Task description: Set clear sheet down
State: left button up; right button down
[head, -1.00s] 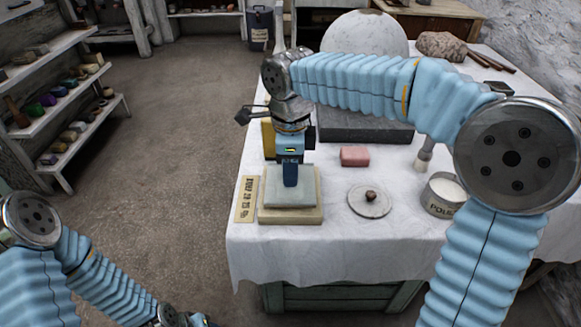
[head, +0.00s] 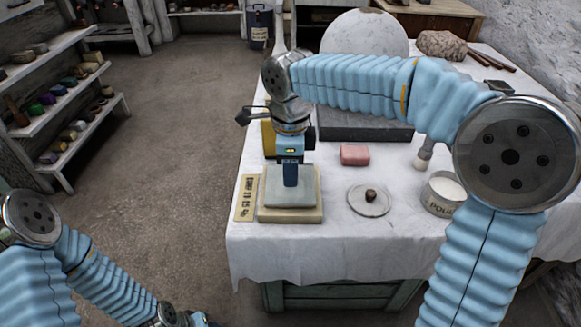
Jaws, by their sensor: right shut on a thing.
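My right gripper (head: 290,182) points down at the front left of the table and is shut on the clear sheet (head: 291,198). The sheet looks like a flat, pale grey-blue square. It lies level over a square beige slab (head: 290,216), whose rim shows around it. The sheet is at or just above the slab; I cannot tell whether they touch. The fingers hide part of the sheet's middle. My left arm is low at the left, and its gripper's fingers are outside the picture.
A lettered tan strip (head: 246,198) lies left of the slab. To the right are a pink block (head: 354,155), a round lid with a knob (head: 369,199) and a tin (head: 441,196).

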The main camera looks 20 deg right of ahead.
jog(key=shift+f+b, duration=0.3)
jog(key=shift+f, duration=0.15)
jog(key=c, duration=0.8)
grip_release()
jog(key=shift+r, duration=0.1)
jog(key=shift+r+p, duration=1.95)
